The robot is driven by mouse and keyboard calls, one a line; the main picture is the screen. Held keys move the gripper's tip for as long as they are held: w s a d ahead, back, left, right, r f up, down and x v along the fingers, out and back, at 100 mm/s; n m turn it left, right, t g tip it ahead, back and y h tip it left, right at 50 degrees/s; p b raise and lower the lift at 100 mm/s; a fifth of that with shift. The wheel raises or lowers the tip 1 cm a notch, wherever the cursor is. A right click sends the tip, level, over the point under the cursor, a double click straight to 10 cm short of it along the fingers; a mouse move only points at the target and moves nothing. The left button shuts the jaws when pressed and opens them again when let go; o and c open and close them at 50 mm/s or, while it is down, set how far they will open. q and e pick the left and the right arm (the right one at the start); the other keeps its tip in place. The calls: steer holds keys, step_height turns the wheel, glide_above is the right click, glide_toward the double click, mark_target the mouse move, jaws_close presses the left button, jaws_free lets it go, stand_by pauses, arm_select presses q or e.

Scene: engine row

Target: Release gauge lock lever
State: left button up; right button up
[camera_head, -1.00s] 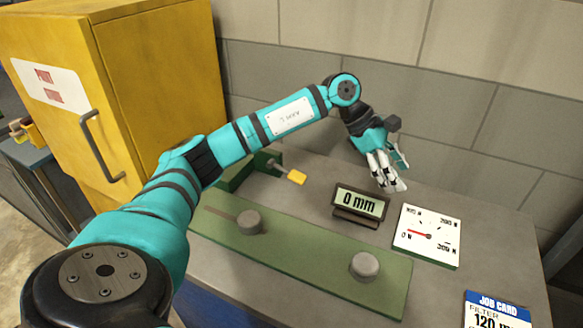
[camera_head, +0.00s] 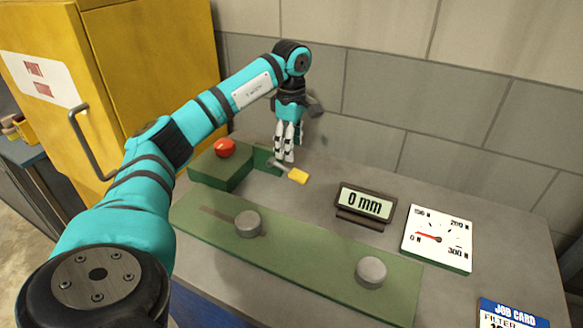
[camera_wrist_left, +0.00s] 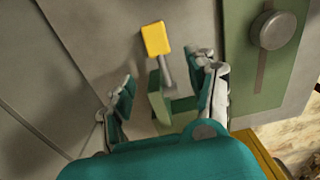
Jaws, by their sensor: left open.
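The lock lever has a yellow tip (camera_head: 298,176) on a thin grey rod and juts from the side of a green block (camera_head: 222,172). My left gripper (camera_head: 285,156) points down just above and behind the lever, with nothing visible in it. In the left wrist view the yellow tip (camera_wrist_left: 156,39) lies beyond the fingertips, and the rod runs between the two spread fingers of the left gripper (camera_wrist_left: 165,85). I cannot tell whether a finger touches the rod. My right gripper is not in view.
A red button (camera_head: 225,147) sits on the green block. A green plate (camera_head: 315,268) carries two grey knobs, (camera_head: 248,223) and (camera_head: 371,271). A display (camera_head: 364,207) reads 0 mm, beside a dial (camera_head: 437,240).

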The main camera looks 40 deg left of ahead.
mark_target(292, 170)
arm_select(q)
step_height(292, 170, down, 8)
steer(key=shift+r+p, duration=0.25)
steer(key=shift+p, duration=0.05)
jaws_close()
stand_by(0.3)
